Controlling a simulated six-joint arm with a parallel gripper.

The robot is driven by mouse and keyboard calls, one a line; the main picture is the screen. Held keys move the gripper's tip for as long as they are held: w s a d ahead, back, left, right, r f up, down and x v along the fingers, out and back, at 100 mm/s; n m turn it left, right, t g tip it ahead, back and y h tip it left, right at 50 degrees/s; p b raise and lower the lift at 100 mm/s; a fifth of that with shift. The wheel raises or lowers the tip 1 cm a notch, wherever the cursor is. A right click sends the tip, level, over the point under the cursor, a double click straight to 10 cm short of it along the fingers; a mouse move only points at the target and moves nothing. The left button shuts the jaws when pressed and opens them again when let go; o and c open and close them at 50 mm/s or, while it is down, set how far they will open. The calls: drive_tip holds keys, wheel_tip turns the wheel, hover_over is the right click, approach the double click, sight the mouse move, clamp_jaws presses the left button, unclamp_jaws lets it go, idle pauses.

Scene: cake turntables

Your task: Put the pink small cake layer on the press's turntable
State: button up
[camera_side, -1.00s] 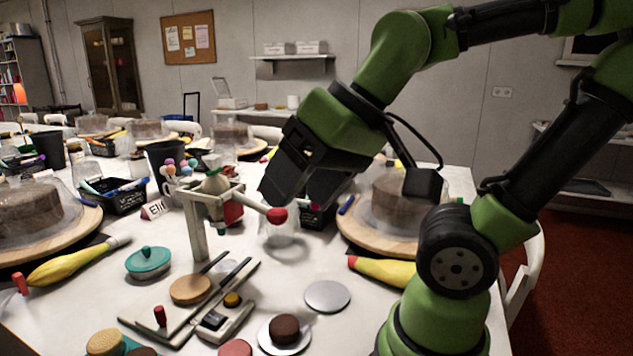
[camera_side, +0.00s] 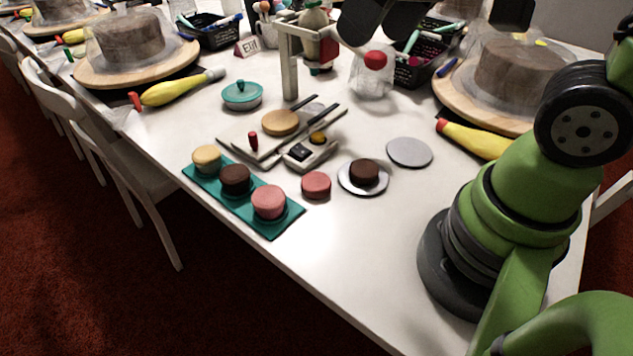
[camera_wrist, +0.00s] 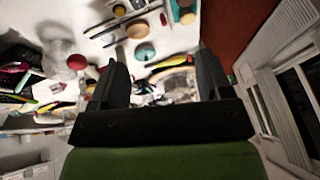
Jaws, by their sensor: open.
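A small pink cake layer (camera_side: 316,185) lies on the white table, between the teal tray and the small plate. A second, larger-looking pink layer (camera_side: 269,202) sits on the tray. The press (camera_side: 290,62) stands behind, with a red-knobbed lever. A round tan turntable (camera_side: 280,122) sits on its base between dark rails, with nothing on it. My gripper (camera_wrist: 160,72) is open and empty in the wrist view, its two dark fingers apart. In the side view it is high near the press lever, cut off by the top edge.
The teal tray (camera_side: 285,220) also holds tan and dark brown layers. A chocolate layer (camera_side: 363,172) sits on a small plate beside an empty grey disc (camera_side: 409,152). A teal lidded pot (camera_side: 242,95) stands left. The front table is clear.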

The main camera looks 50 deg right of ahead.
drive_tip(key=w+f+n+g+h, duration=0.1)
drive_tip(key=w+f+n+g, duration=0.25)
drive_tip(key=w+f, duration=0.5)
drive_tip(key=n+g, duration=0.2)
drive_tip(key=n, duration=0.1)
hover_over(316, 181)
drive_tip(key=shift+t, duration=0.25)
wheel_tip(316, 181, down, 14)
drive_tip(key=shift+w+f, duration=0.1)
drive_tip(key=shift+w, duration=0.05)
drive_tip(key=shift+s+f, duration=0.2)
drive_tip(key=shift+f, duration=2.75)
drive_tip(key=c, duration=0.8)
drive_tip(key=shift+o, duration=0.2)
drive_tip(key=shift+r, duration=0.1)
